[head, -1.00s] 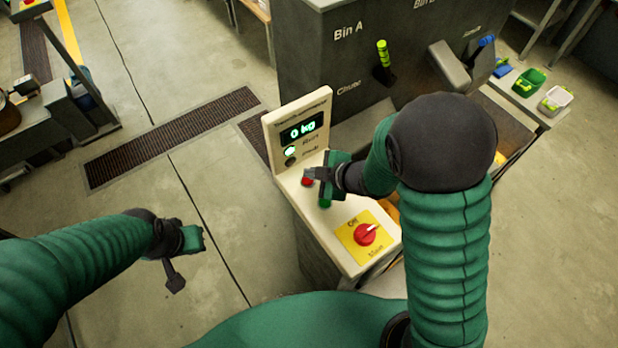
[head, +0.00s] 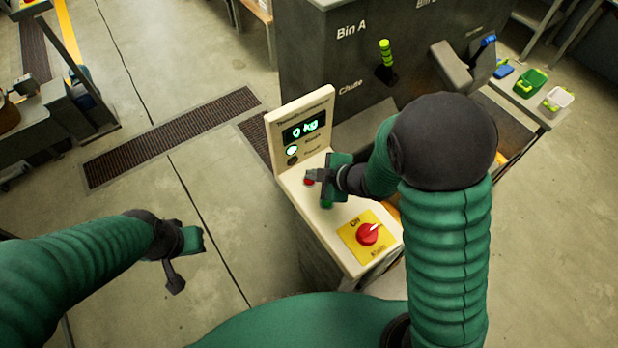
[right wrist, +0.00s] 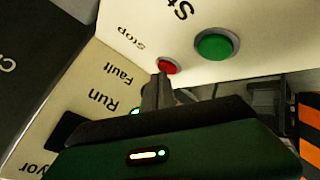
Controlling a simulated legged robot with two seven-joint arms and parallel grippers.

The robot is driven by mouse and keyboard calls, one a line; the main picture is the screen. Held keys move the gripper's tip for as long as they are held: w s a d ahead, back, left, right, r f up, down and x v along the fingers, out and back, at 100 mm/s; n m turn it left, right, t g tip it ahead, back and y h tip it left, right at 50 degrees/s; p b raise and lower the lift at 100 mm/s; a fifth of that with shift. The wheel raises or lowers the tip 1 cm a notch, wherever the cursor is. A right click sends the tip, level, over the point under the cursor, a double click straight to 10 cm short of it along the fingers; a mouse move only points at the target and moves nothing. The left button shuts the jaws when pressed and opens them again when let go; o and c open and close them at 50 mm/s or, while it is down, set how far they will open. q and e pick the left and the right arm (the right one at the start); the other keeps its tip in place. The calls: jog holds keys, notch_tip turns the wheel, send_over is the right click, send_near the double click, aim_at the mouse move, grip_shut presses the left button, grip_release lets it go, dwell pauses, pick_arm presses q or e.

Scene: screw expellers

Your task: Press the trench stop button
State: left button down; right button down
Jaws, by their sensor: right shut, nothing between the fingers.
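The red stop button (head: 309,182) is on the cream control console, under the raised panel. In the right wrist view the red button (right wrist: 168,67) sits beside the word "Stop", left of the green button (right wrist: 214,44). My right gripper (head: 313,175) is shut and empty, its fingertips over the red button and partly hiding it in the head view. In the right wrist view the fingertip (right wrist: 158,84) is right at the button's lower edge; I cannot tell whether it touches. My left gripper (head: 175,282) hangs over the floor, away from the console; its opening is unclear.
The console panel (head: 278,118) has a "0 kg" display (head: 304,129), a lit Run lamp (head: 292,151) and a dark Fault lamp (head: 292,161). A red rotary switch (head: 368,234) sits on a yellow plate near the console's front. A grey bin housing (head: 350,60) stands behind.

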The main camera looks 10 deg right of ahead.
jog(key=shift+d+f, duration=0.1)
jog(key=shift+f, duration=0.3)
dwell(0.4)
jog(key=shift+r+p, duration=0.55)
jog(key=shift+r, duration=0.35)
notch_tip(320, 180, up, 5)
jog(key=p, duration=0.5)
jog(key=shift+r, duration=0.15)
jog(key=shift+f, duration=0.2)
